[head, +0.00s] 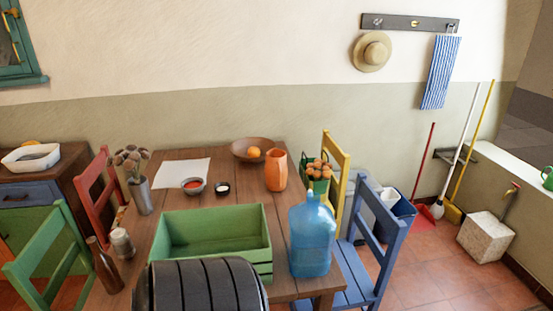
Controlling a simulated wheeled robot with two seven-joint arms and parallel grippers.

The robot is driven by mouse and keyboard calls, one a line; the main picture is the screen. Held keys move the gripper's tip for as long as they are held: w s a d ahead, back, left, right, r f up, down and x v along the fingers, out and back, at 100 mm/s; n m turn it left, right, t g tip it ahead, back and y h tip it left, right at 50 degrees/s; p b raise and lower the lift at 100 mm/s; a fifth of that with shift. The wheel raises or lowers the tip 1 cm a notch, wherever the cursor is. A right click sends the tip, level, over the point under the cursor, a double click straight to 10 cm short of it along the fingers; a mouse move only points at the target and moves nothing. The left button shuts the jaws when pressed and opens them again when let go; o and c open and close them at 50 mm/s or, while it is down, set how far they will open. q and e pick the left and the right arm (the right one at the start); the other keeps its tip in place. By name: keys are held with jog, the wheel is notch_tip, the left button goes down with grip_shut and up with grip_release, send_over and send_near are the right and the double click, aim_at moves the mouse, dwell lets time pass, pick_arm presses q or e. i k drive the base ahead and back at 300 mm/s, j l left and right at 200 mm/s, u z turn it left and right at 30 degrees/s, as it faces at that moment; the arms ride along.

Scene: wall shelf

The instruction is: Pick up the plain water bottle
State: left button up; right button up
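A large blue translucent water bottle (311,240) stands upright at the right front edge of the wooden table (180,236). It looks plain, with no label that I can see. It stands just right of a green wooden crate (213,238), and a blue chair is close behind it on the right. A slim brown bottle (104,268) stands at the table's left edge. Neither of my grippers shows in the head view.
A terracotta jug (276,170), a fruit bowl (254,149), small bowls (194,185) and a flower vase (141,194) stand on the table. Red, green, yellow and blue chairs (371,246) surround it. Open tiled floor (430,278) lies to the right.

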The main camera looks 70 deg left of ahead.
aim_at(312, 224)
jog(key=u, duration=1.7)
